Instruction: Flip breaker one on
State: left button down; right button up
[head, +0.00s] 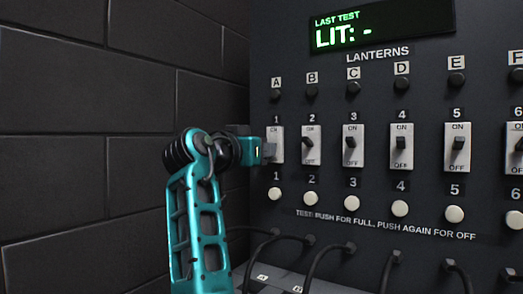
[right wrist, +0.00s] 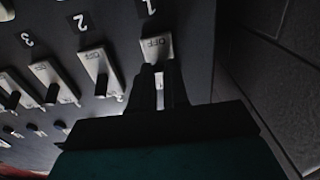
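Breaker one (head: 279,145) is a white switch plate at the left end of a row on a dark panel, with ON at its top and OFF at its bottom. My right gripper (head: 268,150) is at the plate, and its fingertips overlap the lever area. The right wrist view shows breaker one's plate (right wrist: 154,46) with its OFF end just beyond the dark fingers (right wrist: 162,82). The fingers are close together with a narrow light strip between them. Breaker one's lever is hidden, so its position cannot be told. My left gripper is not in view.
Breaker two (head: 311,145) stands close to the right, followed by several more. White round buttons (head: 313,198) sit below and dark lanterns (head: 312,91) above. The display (head: 380,30) reads "LIT: -". Black cables (head: 325,262) hang below; a dark block wall (head: 90,120) is left.

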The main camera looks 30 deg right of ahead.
grip_shut()
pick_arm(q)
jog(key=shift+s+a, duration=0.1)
